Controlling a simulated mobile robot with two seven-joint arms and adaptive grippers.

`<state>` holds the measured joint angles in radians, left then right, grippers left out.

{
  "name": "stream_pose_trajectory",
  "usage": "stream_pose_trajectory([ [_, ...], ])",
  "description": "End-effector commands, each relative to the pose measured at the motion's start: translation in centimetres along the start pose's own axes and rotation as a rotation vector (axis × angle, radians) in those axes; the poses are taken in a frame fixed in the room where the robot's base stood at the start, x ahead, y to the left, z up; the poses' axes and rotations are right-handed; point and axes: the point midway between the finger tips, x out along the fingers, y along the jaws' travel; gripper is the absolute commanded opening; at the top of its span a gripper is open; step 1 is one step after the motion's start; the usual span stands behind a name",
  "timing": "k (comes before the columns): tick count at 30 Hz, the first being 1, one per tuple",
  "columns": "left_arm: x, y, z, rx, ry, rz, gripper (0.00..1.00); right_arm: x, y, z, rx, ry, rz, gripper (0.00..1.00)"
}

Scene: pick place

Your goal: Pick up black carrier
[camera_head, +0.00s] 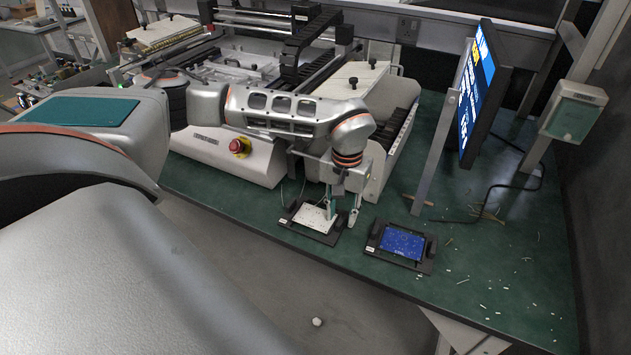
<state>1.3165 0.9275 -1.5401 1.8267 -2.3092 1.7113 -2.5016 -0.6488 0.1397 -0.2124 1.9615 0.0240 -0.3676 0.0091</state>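A black carrier (311,235) holding a white board (311,217) lies flat near the front edge of the green table. A second black carrier (430,251) holding a blue board (402,244) lies to its right. My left gripper (343,214) points down at the right end of the carrier with the white board. Its two fingers are spread apart, one over the board's right side and one just beyond the carrier's right end. I cannot tell whether either finger touches the carrier. The fingers partly hide that end. My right gripper is not in view.
A large white machine (224,154) with a red emergency button (239,146) stands behind the carriers. A monitor (484,92) on a post stands at the right. Cables and small scraps lie on the green table (480,270) right of the carriers.

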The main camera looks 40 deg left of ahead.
Motion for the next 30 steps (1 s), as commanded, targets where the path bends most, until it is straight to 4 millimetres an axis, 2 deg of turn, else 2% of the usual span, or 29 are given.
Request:
stream_pose_trajectory([
  [1,0.84,-0.06,0.09,0.000,-0.003,-0.001,0.29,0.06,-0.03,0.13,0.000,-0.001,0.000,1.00],
  [4,1.59,-0.05,0.04,0.000,0.000,0.000,0.29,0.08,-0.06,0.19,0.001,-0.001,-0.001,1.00],
  [12,1.78,-0.04,0.01,0.000,0.001,0.000,0.29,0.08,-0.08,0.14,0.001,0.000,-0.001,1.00],
  [13,1.77,-0.04,0.01,0.000,0.001,0.001,0.24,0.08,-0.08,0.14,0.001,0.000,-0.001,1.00],
  [15,1.77,-0.03,0.02,0.000,0.001,0.001,0.06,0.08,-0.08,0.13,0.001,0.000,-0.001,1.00],
  [16,1.77,-0.04,0.02,0.000,0.001,0.001,0.00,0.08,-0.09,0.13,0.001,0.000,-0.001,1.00],
  [30,1.33,-0.02,-0.04,0.000,0.002,0.001,0.00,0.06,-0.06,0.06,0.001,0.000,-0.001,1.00],
])
